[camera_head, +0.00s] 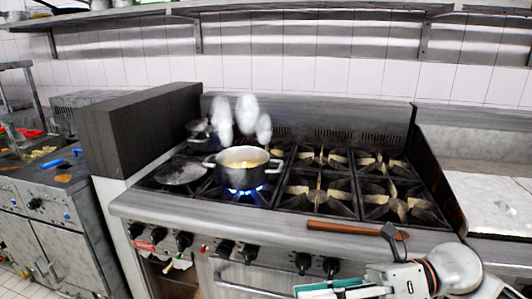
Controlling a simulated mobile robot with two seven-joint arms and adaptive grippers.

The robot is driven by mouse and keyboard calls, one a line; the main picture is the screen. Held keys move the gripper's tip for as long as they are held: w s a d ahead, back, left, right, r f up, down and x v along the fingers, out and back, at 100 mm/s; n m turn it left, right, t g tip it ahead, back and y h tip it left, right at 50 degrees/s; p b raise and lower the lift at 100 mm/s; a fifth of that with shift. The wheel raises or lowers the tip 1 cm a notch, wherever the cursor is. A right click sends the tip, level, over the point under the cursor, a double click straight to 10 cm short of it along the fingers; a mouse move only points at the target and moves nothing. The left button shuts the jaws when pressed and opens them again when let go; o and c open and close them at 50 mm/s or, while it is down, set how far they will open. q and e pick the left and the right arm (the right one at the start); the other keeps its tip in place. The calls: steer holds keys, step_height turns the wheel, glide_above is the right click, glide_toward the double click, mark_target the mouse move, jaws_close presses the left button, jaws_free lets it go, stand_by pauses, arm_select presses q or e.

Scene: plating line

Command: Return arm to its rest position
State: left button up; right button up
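My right gripper (345,290) is low at the bottom right edge, in front of the stove, with a teal part showing on it. Its fingertips are cut off or too unclear to show whether it is open or shut. My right arm comes in from the bottom right corner. My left gripper is not in view.
A steaming pot (243,161) stands over a blue flame on the stove (290,232). A wooden handle (340,228) lies along the stove's front ledge, close above my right arm. A dark box-like unit (140,135) stands left; a bare counter (495,205) is at right.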

steer(key=w+f+m+t+y, duration=0.1)
steer(key=w+m+t+y, duration=0.35)
steer(key=m+t, duration=0.75)
steer(key=w+d+f+m+t+h, duration=0.35)
steer(key=f+m+h, duration=0.3)
steer(key=m, duration=0.25)
steer(key=w+d+f+m+t+h, duration=0.25)
steer(key=d+f+m+h, duration=0.2)
steer(key=f+m, duration=0.4)
steer(key=s+d+f+m+g+h, duration=0.1)
steer(key=s+f+m, duration=0.3)
steer(key=f, duration=0.4)
steer(key=s+d+f+m+g+h, duration=0.2)
steer(key=s+f+m+g+h, duration=0.1)
steer(key=s+f, duration=0.3)
steer(key=s+d+f+m+g+h, duration=0.1)
steer(key=s+f+m, duration=0.4)
steer(key=f, duration=0.5)
steer(key=g+h, duration=0.1)
steer(key=h, duration=0.1)
steer(key=shift+s+d+f+h, duration=0.15)
steer(key=shift+s+f+h, duration=0.1)
steer(key=shift+h, duration=0.1)
